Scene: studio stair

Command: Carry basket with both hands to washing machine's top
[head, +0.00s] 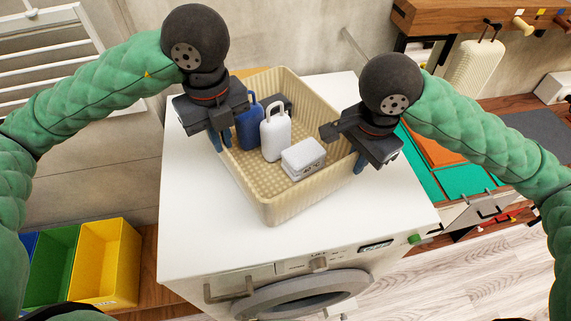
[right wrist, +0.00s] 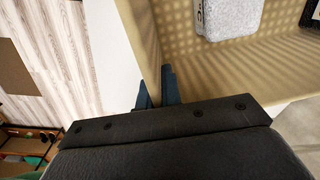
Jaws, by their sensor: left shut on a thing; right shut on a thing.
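The cream basket (head: 272,205) is on or just above the white top of the washing machine (head: 200,215); I cannot tell if they touch. It holds a blue bottle (head: 249,127), a white bottle (head: 275,135), a small white case (head: 303,158) and a dark item at the back. My left gripper (head: 220,142) is shut on the basket's left wall. My right gripper (head: 362,162) is shut on its right wall. In the right wrist view, the fingers (right wrist: 158,88) close around the basket's wall (right wrist: 143,40), with the case (right wrist: 230,15) inside.
Yellow (head: 108,262) and green (head: 55,265) bins stand at the lower left. The front of the machine's top is clear. A wall rises behind.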

